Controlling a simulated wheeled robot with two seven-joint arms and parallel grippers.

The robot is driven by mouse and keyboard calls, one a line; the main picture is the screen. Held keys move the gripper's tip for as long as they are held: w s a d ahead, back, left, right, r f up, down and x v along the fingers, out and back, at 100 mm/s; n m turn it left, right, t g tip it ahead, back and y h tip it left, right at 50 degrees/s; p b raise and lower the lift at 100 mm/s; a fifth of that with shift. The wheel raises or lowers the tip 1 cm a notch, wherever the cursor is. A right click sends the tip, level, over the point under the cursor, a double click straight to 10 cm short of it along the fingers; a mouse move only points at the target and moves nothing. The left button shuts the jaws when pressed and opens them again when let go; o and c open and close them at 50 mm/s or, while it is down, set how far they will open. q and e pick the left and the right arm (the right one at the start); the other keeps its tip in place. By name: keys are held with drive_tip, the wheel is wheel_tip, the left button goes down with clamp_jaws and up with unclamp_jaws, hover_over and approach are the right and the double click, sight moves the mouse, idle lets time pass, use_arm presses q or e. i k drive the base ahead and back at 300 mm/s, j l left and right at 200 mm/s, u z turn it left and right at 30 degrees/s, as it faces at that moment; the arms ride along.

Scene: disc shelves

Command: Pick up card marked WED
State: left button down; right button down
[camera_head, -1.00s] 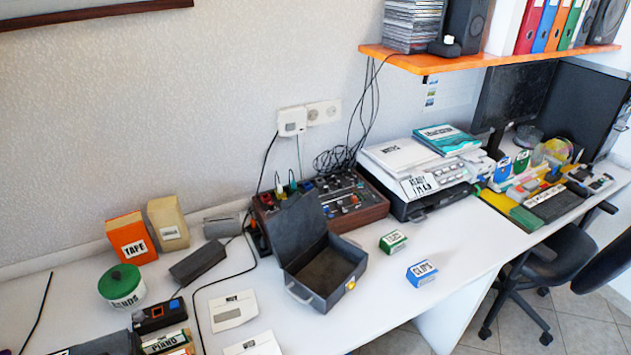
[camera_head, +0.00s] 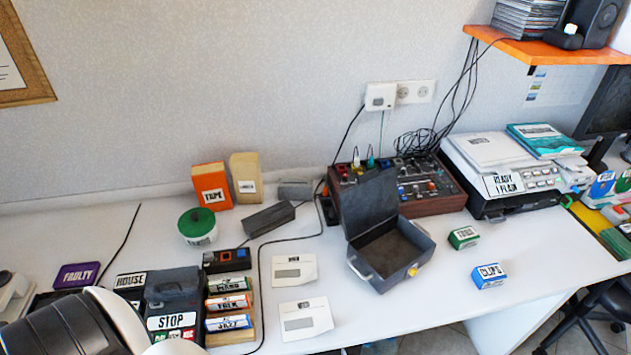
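Two white, flat, card-like pieces lie on the white desk, left of the open grey metal box. The upper white piece (camera_head: 294,271) and the lower white piece (camera_head: 305,319) each carry a small dark label and a grey window. Their small print is too blurred for me to tell which, if either, reads WED. A black and white part of my arm shows at the bottom left. Neither of my grippers is in view.
The open grey box (camera_head: 408,268) stands right of the white pieces, with a black cable (camera_head: 261,275) to their left. Cassettes marked JAZZ (camera_head: 230,322) and the STOP device (camera_head: 172,300) are further left. Small green (camera_head: 464,237) and blue (camera_head: 489,275) boxes sit right. The front middle desk is clear.

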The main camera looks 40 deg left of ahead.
sight(310, 317)
drive_tip(key=u, duration=1.25)
